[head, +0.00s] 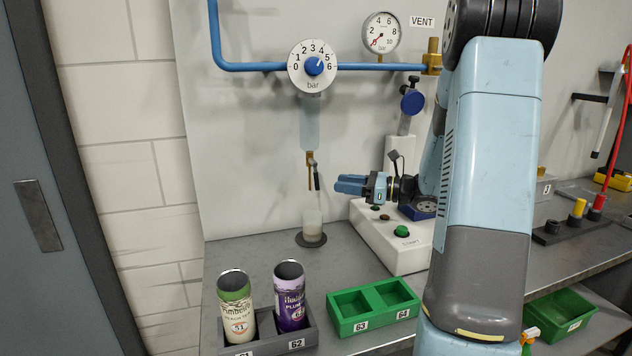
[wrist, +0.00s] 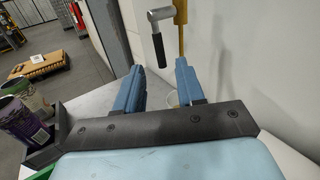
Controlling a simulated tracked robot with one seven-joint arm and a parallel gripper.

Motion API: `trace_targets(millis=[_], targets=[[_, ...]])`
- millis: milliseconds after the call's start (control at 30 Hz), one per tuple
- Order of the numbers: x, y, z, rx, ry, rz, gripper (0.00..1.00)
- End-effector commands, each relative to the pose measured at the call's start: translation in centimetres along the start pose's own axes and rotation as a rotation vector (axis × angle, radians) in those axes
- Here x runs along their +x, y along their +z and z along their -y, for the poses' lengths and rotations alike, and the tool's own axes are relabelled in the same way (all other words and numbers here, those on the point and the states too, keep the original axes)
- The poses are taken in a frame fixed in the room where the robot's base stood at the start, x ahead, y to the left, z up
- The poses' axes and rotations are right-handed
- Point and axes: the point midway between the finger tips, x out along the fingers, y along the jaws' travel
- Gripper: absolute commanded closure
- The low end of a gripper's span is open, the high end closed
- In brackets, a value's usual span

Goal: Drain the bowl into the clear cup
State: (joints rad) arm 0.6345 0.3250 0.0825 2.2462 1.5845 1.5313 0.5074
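The bowl (head: 310,122) is a pale bluish cylinder under the regulator dial on the wall. Below it hangs a brass drain outlet (head: 309,160) with a black-handled lever (head: 316,180). The clear cup (head: 312,222) stands upright under the outlet on a dark round pad, with pale contents that I cannot identify. My gripper (head: 338,184) is just right of the lever, above cup height. In the wrist view, its blue fingers (wrist: 158,70) are apart and empty.
Two printed cans (head: 235,304) stand in a grey holder at the front left. A green two-compartment bin (head: 372,306) is empty. A white machine base (head: 390,240) with a green button lies below my arm. A gauge (head: 382,33) and blue pipe (head: 250,66) are above.

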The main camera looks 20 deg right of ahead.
Motion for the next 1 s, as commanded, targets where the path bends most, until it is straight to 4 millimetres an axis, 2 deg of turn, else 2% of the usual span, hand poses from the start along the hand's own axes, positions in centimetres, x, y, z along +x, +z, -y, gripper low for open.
trace_targets(millis=[200, 433, 633, 933, 1000], targets=[[4.0, 0.0, -0.1, -0.001, 0.004, 0.001, 0.62], [7.2, 0.0, -0.1, -0.001, 0.004, 0.0, 0.62], [8.4, 0.0, 0.0, 0.0, 0.001, -0.001, 0.62], [8.5, 0.0, 0.0, -0.001, 0.001, -0.001, 0.62], [8.5, 0.0, 0.0, -0.001, 0.001, -0.001, 0.67]])
